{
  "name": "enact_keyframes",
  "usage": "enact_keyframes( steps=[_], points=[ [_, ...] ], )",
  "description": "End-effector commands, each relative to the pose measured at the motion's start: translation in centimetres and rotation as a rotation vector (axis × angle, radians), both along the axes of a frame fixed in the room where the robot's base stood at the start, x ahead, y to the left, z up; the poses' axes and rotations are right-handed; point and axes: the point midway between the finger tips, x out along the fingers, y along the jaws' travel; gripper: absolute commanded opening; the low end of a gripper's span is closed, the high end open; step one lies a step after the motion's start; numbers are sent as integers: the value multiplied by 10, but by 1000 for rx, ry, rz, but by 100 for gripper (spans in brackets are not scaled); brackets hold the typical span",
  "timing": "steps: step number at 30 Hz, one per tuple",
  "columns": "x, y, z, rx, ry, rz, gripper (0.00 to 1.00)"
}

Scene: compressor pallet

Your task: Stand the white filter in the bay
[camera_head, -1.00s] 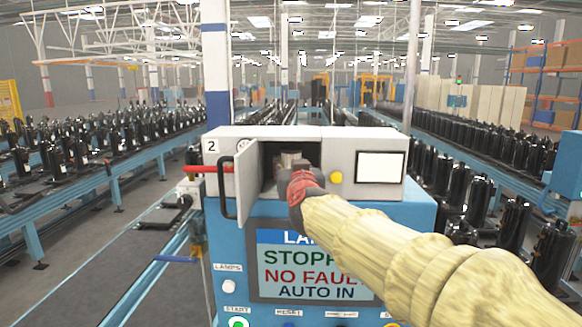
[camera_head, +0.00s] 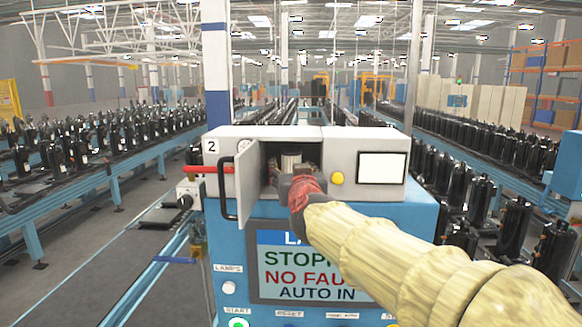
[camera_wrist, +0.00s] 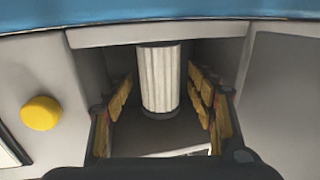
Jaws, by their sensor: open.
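The white filter (camera_wrist: 160,80) is a ribbed cylinder standing upright inside the bay (camera_wrist: 205,48) in the wrist view. In the head view the filter (camera_head: 291,160) shows in the open bay, partly hidden behind my gripper (camera_head: 302,180). My gripper (camera_wrist: 163,112) is open in the wrist view, with one padded finger on each side of the filter and a visible gap on both sides. The filter's lower end shows above the bay floor area, but I cannot tell exactly how it is seated.
The bay's grey door (camera_head: 246,182) hangs open at the left with a dark handle. A yellow button (camera_head: 337,178) and a white screen (camera_head: 381,167) are on the panel to the right. The yellow button (camera_wrist: 41,112) also shows in the wrist view. A display (camera_head: 310,268) is below.

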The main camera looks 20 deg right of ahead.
Motion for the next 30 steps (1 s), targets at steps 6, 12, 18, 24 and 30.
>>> enact_keyframes(
  steps=[6,12,18,24,30],
  points=[
    [-46,6,3,1,-4,2,57],
    [-81,10,2,1,-2,2,57],
    [-98,12,1,2,-1,1,57],
    [-101,12,0,1,-1,0,57],
    [-107,19,-5,3,16,39,57]
  ],
)
